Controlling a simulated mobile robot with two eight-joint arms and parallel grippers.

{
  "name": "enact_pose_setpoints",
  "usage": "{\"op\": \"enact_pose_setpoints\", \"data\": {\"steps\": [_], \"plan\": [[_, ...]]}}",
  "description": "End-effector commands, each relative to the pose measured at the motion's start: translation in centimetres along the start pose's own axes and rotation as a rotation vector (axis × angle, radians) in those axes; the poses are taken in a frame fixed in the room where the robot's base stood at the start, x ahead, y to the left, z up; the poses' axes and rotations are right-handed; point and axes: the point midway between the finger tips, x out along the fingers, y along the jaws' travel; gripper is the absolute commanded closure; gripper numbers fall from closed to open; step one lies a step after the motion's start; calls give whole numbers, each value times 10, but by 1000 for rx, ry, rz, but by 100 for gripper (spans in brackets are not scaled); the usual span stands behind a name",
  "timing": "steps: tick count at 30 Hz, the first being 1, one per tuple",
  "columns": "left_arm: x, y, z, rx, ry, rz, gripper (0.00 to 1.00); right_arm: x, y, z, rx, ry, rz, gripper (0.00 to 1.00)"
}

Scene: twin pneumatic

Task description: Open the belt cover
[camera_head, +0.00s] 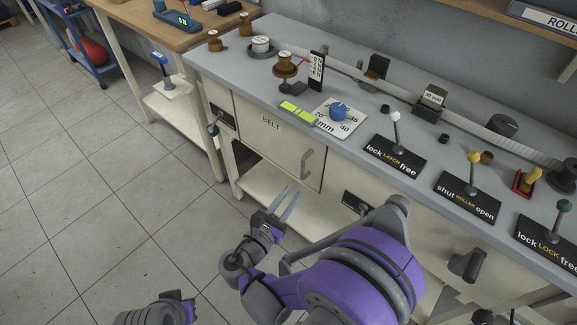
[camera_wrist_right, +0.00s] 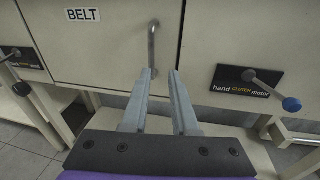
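The belt cover (camera_head: 270,140) is a cream panel marked BELT in the bench front and looks shut. Its grey bar handle (camera_head: 306,163) is near the panel's right edge. In the right wrist view the handle (camera_wrist_right: 152,45) stands upright beyond my fingers, its lower end near the left fingertip. My right gripper (camera_head: 293,190) is open and empty, pointing at the panel from in front and below the handle. The wrist view shows its two fingers (camera_wrist_right: 162,72) apart; I cannot tell whether they touch the handle. Of my left arm only a part shows at the bottom edge; its fingers are hidden.
A hand/motor clutch lever (camera_wrist_right: 270,92) sits right of the cover, and another lever (camera_head: 214,128) left of it. The floor (camera_head: 100,190) in front is clear.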

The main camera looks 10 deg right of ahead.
Motion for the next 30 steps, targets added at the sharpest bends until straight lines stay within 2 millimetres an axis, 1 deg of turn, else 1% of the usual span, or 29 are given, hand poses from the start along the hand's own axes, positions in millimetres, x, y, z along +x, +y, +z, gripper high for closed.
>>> {"op": "enact_pose_setpoints", "data": {"steps": [1, 3, 5, 7, 11, 18, 21, 25, 30], "plan": [[6, 0, 2, 0, -2, 0, 100, -4, 6, -7, -30, -26, 13, 73], [8, 0, 2, 0, -3, 0, 100, -6, 9, -7, -57, -52, 20, 73], [8, 0, 2, 0, -3, 0, 100, -4, 11, -6, -66, -61, 21, 73], [8, 0, 2, 0, -3, 0, 100, 2, 10, -5, -68, -64, 20, 73], [10, 0, 3, 0, -3, 0, 100, 24, 10, -3, -68, -63, 16, 73], [14, 0, 4, 0, -5, 0, 100, 70, 11, -1, -65, -61, 17, 73], [16, 0, 4, 0, -5, 0, 100, 84, 12, 0, -65, -61, 18, 73], [17, 0, 5, 0, -6, 0, 100, 96, 12, 1, -65, -60, 19, 73], [17, 0, 5, 0, -6, 0, 100, 100, 13, 1, -64, -59, 22, 73]]}}
